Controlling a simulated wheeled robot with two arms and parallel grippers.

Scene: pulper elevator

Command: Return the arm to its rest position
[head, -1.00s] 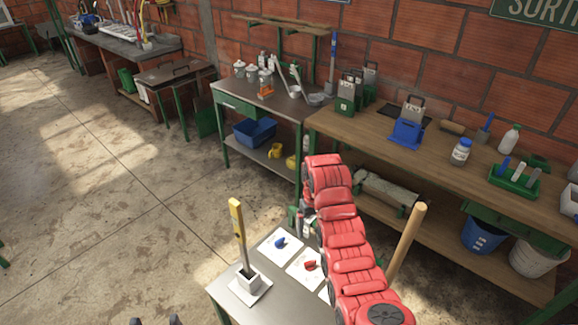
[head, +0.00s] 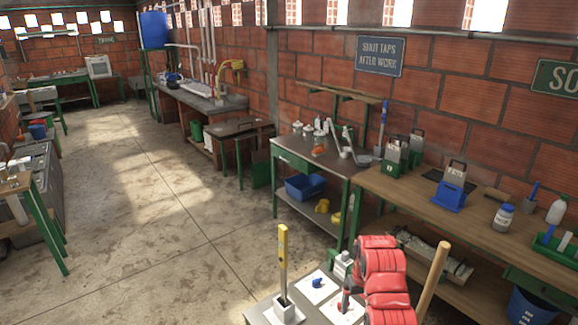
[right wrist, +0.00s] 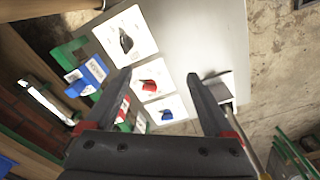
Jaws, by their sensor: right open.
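My right arm (head: 385,285) is red and rises from the bottom edge of the head view, at the right side of the small grey table. Its gripper is mostly hidden by the arm there. In the right wrist view the right gripper (right wrist: 158,78) has its dark fingers spread, with nothing between them. It is above the grey table (right wrist: 205,30), with white cards (right wrist: 140,22) bearing a black, a red and a blue item below it. My left gripper is not in view.
A white holder (head: 284,312) with an upright yellow-handled tool (head: 283,250) stands on the table's left. A wooden pole (head: 432,285) rises right of my arm. The long workbench (head: 400,190) is behind. Open floor (head: 150,240) lies left.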

